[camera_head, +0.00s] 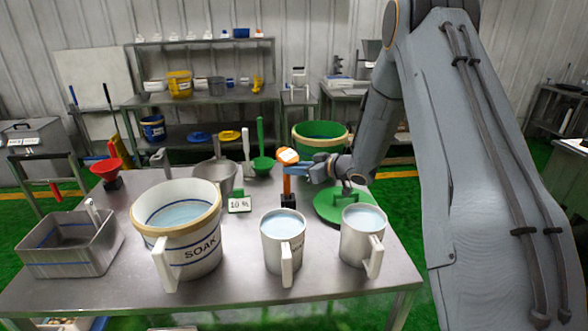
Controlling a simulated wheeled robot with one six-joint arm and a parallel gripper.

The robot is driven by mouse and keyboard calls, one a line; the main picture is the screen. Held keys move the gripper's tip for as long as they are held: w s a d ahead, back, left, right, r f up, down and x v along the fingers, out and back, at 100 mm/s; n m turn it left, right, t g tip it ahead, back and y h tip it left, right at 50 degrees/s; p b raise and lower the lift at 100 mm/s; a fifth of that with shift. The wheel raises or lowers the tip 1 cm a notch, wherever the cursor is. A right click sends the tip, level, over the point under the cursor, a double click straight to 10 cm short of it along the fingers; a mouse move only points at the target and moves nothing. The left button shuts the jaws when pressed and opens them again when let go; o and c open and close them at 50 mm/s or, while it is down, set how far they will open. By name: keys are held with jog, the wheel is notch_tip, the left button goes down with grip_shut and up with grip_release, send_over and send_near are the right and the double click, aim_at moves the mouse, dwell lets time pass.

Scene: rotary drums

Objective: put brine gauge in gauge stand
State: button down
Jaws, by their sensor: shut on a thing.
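The brine gauge (287,156) is orange with a round pale face on top and an orange stem below. My gripper (290,171) reaches in from the right, with blue fingers shut on the gauge's stem. The gauge is close to upright. A small black block, seemingly the gauge stand (289,201), is directly under the stem on the steel table. The stem's lower end meets the top of this block in the picture. I cannot tell whether it is inside the block or just above or behind it. The front mug's rim is just below the block.
The table (225,298) carries a large SOAK pot (190,247), two mugs of liquid (284,228) (362,222), a grey bin (72,262), a 10 % sign (239,205), a green disc (333,211), a metal pan (213,171) and a green ladle (262,160). A green tub (319,136) stands behind.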

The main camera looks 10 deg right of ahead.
jog(key=shift+f, duration=0.1)
jog(key=c, duration=1.6)
grip_release()
jog(key=s+d+r+m+h+b, duration=0.2)
jog(key=s+d+r+m+h, duration=0.3)
jog(key=s+d, duration=0.45)
jog(key=s+a+f+m+g+h, duration=0.1)
jog(key=s+a+f+g, duration=0.1)
jog(key=s, duration=0.8)
jog(key=s+a+f+m+g+h, duration=0.1)
jog(key=s+g, duration=0.3)
jog(key=s, duration=0.5)
jog(key=s+a+f+m+g+h, duration=0.1)
jog(key=s+a+f+g+h, duration=0.1)
jog(key=s, duration=0.8)
jog(key=shift+s+a+f+g, duration=0.15)
jog(key=shift+s+a+g, duration=0.05)
jog(key=shift+a+g, duration=0.2)
jog(key=shift+s+a+f+g, duration=0.15)
jog(key=shift+a+g, duration=0.15)
jog(key=shift+a, duration=0.1)
